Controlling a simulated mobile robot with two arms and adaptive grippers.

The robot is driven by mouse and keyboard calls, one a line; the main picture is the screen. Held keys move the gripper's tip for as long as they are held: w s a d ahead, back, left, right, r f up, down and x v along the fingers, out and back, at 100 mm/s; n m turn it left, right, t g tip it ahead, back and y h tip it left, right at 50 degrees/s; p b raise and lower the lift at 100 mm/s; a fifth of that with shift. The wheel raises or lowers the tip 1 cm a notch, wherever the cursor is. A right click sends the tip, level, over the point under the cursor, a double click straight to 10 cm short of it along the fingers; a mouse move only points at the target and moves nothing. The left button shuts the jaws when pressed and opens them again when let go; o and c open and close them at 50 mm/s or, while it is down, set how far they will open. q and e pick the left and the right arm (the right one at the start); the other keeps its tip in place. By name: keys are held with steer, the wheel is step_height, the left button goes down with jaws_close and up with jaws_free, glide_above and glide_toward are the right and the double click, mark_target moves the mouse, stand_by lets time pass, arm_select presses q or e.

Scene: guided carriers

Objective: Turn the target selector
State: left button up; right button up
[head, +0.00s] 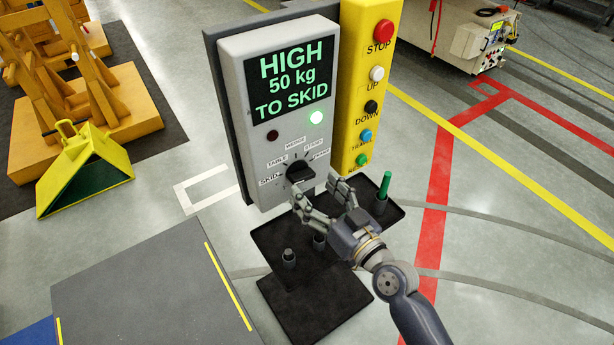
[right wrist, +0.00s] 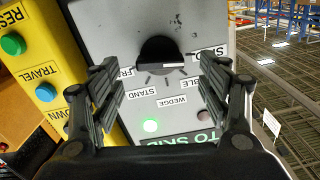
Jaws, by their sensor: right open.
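The target selector is a black round knob (head: 299,171) low on a grey control box (head: 238,130), ringed by labels including SKID, TABLE, WEDGE and STAND. It also shows in the right wrist view (right wrist: 160,52), where its white mark points right, toward the label end with SKID. The display (head: 291,84) reads HIGH 50 kg TO SKID. My right gripper (head: 320,192) is open just in front of and below the knob. In the right wrist view its fingers stand apart on either side of the knob; contact is not visible. My left gripper is not in view.
A yellow button panel (head: 350,100) stands right beside the box. Below is a black tray (head: 395,214) with a green upright peg (head: 385,185) and dark pegs. A grey platform (head: 150,290) lies at front left, a yellow wedge-shaped thing (head: 85,170) behind it.

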mark_target(306, 180)
steer(key=shift+x, duration=2)
steer(key=c, duration=1.1)
